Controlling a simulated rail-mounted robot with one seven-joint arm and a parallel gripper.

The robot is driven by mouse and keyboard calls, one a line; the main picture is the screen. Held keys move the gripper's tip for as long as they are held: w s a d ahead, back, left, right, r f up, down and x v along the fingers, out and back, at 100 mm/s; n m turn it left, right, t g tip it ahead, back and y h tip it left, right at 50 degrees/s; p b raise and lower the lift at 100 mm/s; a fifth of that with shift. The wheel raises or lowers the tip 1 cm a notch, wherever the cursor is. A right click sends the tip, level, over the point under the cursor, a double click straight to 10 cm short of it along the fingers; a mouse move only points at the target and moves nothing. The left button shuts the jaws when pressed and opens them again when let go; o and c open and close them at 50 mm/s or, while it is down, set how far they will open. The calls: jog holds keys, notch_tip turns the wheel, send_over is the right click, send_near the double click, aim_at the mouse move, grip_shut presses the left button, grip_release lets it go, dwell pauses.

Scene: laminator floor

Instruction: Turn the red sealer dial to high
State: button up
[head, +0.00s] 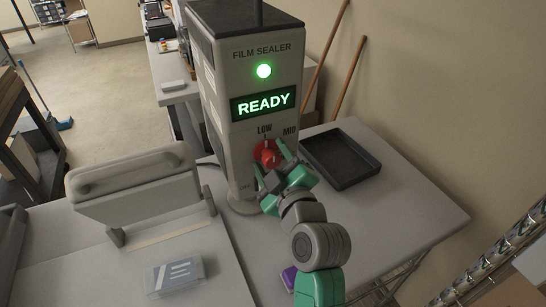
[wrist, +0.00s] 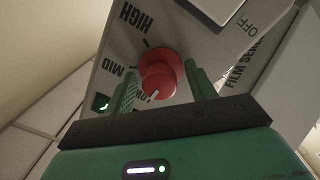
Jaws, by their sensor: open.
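The red sealer dial (head: 266,153) is on the front of the grey film sealer (head: 236,60), below a lit READY display (head: 263,103) and a green light. In the wrist view the dial (wrist: 157,72) shows a white mark that seems to point toward LOW. The labels HIGH (wrist: 136,16), MID (wrist: 113,70) and OFF (wrist: 254,25) stand around it. My gripper (head: 270,162) is open at the dial, with one finger on each side of it. Whether the fingers touch the dial I cannot tell.
A black tray (head: 341,157) lies on the table right of the sealer. A grey hinged press (head: 137,186) and a wrapped pack (head: 174,276) are at left. A small purple thing (head: 289,277) lies beside my arm. Wooden poles lean on the wall behind.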

jog(key=c, duration=1)
jog(key=shift+o, duration=0.2)
